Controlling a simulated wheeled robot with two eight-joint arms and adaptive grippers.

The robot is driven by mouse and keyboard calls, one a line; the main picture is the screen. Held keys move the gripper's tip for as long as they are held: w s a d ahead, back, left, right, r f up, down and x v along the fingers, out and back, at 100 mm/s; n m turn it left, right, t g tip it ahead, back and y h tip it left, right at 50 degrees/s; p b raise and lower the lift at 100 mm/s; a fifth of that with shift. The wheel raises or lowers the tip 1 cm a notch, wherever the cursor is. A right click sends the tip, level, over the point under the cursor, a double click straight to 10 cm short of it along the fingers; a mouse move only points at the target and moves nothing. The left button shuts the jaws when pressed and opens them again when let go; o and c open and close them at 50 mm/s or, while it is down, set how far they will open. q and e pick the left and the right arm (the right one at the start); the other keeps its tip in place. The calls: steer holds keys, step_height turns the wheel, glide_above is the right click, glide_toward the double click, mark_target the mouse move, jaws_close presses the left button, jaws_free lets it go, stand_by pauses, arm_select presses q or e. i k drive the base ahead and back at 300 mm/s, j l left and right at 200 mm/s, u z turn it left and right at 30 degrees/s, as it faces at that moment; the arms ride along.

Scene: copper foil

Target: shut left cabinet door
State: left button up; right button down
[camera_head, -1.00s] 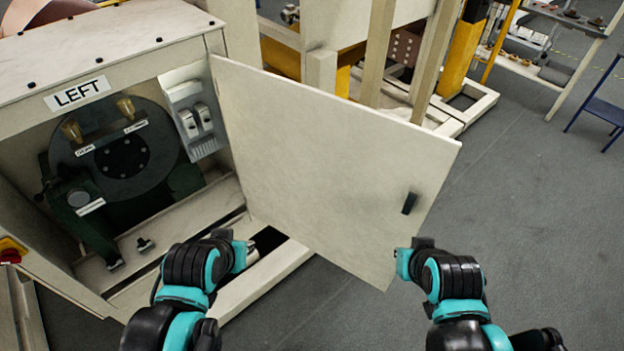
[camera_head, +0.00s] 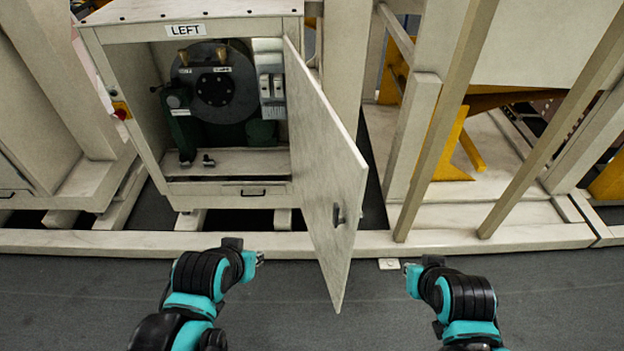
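The left cabinet (camera_head: 225,191) stands ahead, marked by a "LEFT" label (camera_head: 185,30). Its door (camera_head: 325,165) is hinged on the right side and stands wide open, swung out toward me. A small dark handle (camera_head: 337,214) sits near the door's free edge. My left gripper (camera_head: 260,257) is left of the door's lower edge, in front of the cabinet, and appears apart from it. My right gripper (camera_head: 406,267) is right of the door and apart from it. Both fingertips are too small to tell whether they are open. Neither visibly holds anything.
Inside the cabinet are a dark round wheel (camera_head: 213,87) and a white switch unit (camera_head: 271,88). A red knob on yellow (camera_head: 121,111) is on its left side. A long pale floor beam (camera_head: 130,242) crosses in front. Pale posts (camera_head: 447,120) stand right. Grey floor (camera_head: 70,300) is clear nearby.

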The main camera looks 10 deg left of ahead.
mark_target(328, 166)
steer(key=i+l+u, duration=0.2)
steer(key=l+u, duration=0.15)
steer(key=i+l+u, duration=0.1)
steer(key=l+u, duration=0.2)
steer(key=l, duration=0.3)
steer(key=l+u, duration=0.35)
steer(key=l, duration=0.15)
steer(key=i+l+u, duration=0.2)
steer(key=i+l, duration=0.2)
steer(key=i, duration=0.2)
steer(key=k+l+u, duration=0.2)
steer(key=k, duration=0.35)
steer(key=l+u, duration=0.1)
steer(key=l, duration=0.65)
steer(key=k+l, duration=0.15)
steer(key=l, duration=0.6)
steer(key=u, duration=0.05)
